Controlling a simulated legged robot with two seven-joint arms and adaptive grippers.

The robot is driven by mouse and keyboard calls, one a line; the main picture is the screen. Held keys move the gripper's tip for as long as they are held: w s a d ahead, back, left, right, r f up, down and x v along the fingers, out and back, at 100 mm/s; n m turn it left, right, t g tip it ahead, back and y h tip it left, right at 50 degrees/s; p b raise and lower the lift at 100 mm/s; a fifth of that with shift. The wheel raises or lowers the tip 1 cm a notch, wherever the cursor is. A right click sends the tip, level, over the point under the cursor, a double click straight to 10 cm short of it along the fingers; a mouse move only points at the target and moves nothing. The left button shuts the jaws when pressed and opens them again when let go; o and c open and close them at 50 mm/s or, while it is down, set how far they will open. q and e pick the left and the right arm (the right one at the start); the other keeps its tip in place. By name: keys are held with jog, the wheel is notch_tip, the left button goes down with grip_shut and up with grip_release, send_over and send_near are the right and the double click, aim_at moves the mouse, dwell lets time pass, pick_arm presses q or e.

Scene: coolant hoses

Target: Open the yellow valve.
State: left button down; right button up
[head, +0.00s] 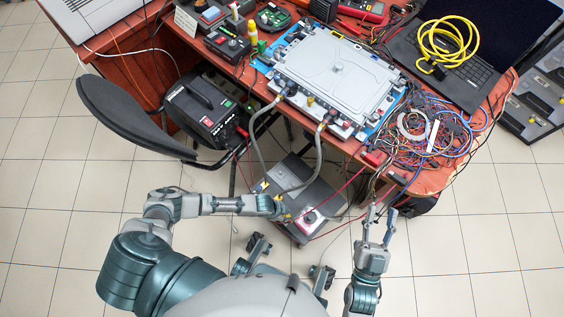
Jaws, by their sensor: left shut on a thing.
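A grey coolant unit (322,188) stands on the floor under the table's front edge, with a red knob on a pale panel (308,220). A small yellow part, apparently the yellow valve (287,216), shows at its left side, mostly hidden by my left gripper. My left gripper (281,209) reaches it from the left and is shut on it; the fingertips are small and partly hidden. Two grey hoses (319,150) run from the battery pack (333,68) on the table down to the unit. My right gripper (378,217) is open and empty, right of the unit.
The red-brown table (300,130) holds a tangle of wires (420,135), a laptop (460,70) and a coiled yellow cable (447,42). A black chair (125,115) and a black power box (203,108) stand left. Thin red wires hang near my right gripper. Tiled floor is free at both sides.

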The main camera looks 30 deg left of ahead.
pick_arm(q)
jog(key=n+p, duration=0.1)
jog(key=n+t+p, duration=0.1)
jog(key=shift+d+r+n+p, duration=0.1)
jog(key=shift+r+n+p, duration=0.2)
jog(key=shift+p, duration=0.05)
jog(key=n+p, duration=0.1)
jog(key=n+y+p, duration=0.1)
jog(key=shift+s+f+n+t, duration=0.1)
jog(key=shift+f+n+t, duration=0.1)
jog(key=shift+n+t, duration=0.2)
jog(key=shift+p, duration=0.3)
pick_arm(e)
jog(key=s+d+f+g+h, duration=0.1)
jog(key=f+g, duration=0.4)
jog(key=f, duration=0.2)
jog(key=s+d+f+g+h, duration=0.1)
jog(key=s+f+g, duration=0.1)
jog(key=f+g, duration=0.4)
jog(key=shift+d+f+g+h, duration=0.3)
jog(key=shift+d+f, duration=0.05)
pick_arm(q)
jog(key=c, duration=0.9)
grip_release()
jog(key=shift+f, duration=0.1)
jog(key=shift+s+r, duration=0.1)
jog(key=shift+r, duration=0.1)
jog(key=shift+y, duration=0.3)
jog(key=shift+v, duration=3.7)
jog(key=shift+r, duration=0.1)
